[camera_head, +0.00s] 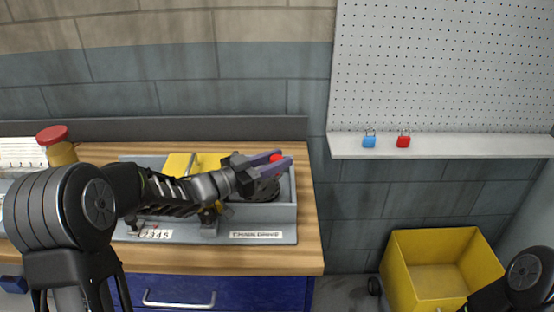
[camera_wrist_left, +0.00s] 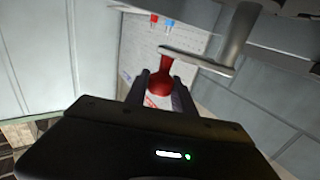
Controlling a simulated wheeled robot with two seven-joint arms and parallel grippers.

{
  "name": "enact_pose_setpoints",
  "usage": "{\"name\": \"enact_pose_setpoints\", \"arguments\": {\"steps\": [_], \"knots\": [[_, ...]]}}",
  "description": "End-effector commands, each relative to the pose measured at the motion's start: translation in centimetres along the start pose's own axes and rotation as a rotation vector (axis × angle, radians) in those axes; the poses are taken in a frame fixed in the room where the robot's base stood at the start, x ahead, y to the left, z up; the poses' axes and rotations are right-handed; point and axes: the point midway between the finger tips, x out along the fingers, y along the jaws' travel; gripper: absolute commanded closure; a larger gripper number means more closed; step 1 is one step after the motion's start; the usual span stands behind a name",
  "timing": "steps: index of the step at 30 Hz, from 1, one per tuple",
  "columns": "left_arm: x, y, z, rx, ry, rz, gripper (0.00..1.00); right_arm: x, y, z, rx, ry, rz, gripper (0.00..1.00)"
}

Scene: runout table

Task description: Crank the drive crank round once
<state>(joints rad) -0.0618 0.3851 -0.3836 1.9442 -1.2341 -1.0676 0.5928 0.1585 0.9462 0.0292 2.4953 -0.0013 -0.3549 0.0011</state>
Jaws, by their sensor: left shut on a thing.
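The crank drive is a grey box (camera_head: 286,212) on the wooden bench, with a label (camera_head: 256,234) on its front and a dark round disc (camera_head: 266,194) inside. My left gripper (camera_head: 284,159) is over the box's right part, its fingers shut on the crank's red knob (camera_head: 275,158). In the left wrist view the red knob (camera_wrist_left: 159,84) sits between the fingertips (camera_wrist_left: 160,77), beside a grey metal bar (camera_wrist_left: 200,61). My left arm and gripper hide much of the crank and the box. My right gripper is out of view; only part of that arm shows at the lower right.
A yellow block (camera_head: 180,164) and a numbered label (camera_head: 150,234) are on the left of the box. Blue (camera_head: 369,141) and red (camera_head: 403,141) padlocks rest on the shelf. A yellow bin (camera_head: 397,272) stands on the floor.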

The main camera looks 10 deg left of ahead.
Motion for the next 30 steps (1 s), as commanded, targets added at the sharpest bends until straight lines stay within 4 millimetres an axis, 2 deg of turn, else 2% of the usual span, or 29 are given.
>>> {"name": "enact_pose_setpoints", "arguments": {"steps": [4, 5, 12, 23, 30], "knots": [[0.0, 0.0, -0.1, 0.001, 0.003, 0.0, 1.0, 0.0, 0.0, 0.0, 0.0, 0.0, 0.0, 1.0], [0.0, 0.0, -0.1, 0.001, 0.003, 0.0, 0.67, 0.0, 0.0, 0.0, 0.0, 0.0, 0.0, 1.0], [0.0, 0.0, -0.1, 0.001, 0.002, -0.001, 0.48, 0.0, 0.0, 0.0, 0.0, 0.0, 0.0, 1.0], [0.0, 0.0, -0.5, 0.001, 0.002, -0.001, 0.48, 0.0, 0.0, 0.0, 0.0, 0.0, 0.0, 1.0], [0.0, 0.0, -3.8, 0.005, 0.005, -0.001, 0.48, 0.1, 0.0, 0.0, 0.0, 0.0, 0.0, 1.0]]}}
